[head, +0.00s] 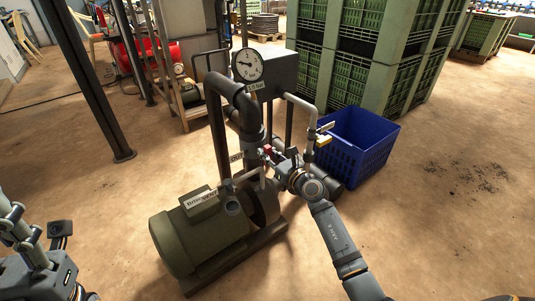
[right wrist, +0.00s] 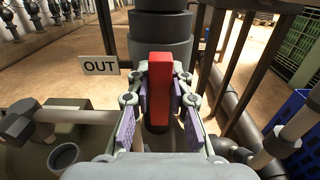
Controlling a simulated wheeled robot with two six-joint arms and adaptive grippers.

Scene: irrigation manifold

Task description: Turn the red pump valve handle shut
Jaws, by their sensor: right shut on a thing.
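The red pump valve handle (right wrist: 160,70) is a flat bar that stands upright in the right wrist view, in front of the dark vertical pipe. In the head view only a small red part (head: 267,149) shows beside the pipe. My right gripper (right wrist: 160,105) is shut on the handle, with a purple-padded finger on each side. In the head view the right gripper (head: 275,157) reaches in from the lower right, and its wrist hides most of the valve. My left gripper (head: 22,235) is partly in view at the left edge, away from the pump; its opening is unclear.
A sign reading OUT (right wrist: 100,66) is beside the pipe. The green pump motor (head: 198,235) lies left of my right gripper. A pressure gauge (head: 248,65) is above. Open floor lies at the right.

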